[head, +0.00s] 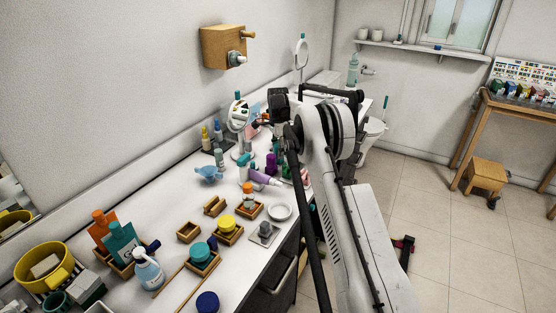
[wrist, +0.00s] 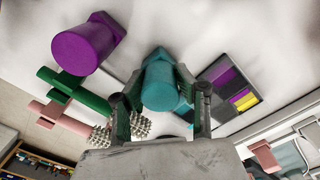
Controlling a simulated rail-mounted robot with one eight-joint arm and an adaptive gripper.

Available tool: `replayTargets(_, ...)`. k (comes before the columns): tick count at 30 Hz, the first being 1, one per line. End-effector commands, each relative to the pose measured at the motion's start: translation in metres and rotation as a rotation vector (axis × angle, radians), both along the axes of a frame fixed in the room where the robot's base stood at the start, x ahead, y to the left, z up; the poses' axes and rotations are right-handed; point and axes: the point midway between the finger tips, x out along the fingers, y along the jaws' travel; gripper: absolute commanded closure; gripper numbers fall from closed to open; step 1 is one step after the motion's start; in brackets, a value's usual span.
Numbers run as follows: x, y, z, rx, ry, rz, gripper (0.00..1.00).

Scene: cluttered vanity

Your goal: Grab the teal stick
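In the wrist view a teal stick (wrist: 160,82), thick and rounded, stands between the two fingers of my gripper (wrist: 161,108). The fingers are apart, one on each side of it, and I see gaps between them and the stick. The gripper looks open. The stick's lower end is partly hidden by the gripper body. In the head view my arm hides most of the gripper and the spot around it, so I cannot make out the stick clearly there.
In the wrist view a purple cylinder (wrist: 84,46), green and pink pieces (wrist: 80,95) and silver studded pieces (wrist: 138,125) lie left. A dark palette (wrist: 228,92) lies right.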

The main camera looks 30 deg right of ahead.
Motion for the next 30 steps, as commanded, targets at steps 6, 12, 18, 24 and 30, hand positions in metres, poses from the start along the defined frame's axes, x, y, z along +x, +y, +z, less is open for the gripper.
replayTargets(6,0.000,0.000,0.000,0.000,0.000,0.000,0.97)
replayTargets(12,0.000,0.000,0.007,0.000,0.000,0.000,0.97)
replayTargets(18,0.000,0.000,0.039,0.000,0.000,0.000,0.97)
replayTargets(24,0.000,0.000,0.075,0.000,0.000,0.000,0.97)
replayTargets(30,-0.001,0.004,0.097,0.000,0.000,0.018,0.97)
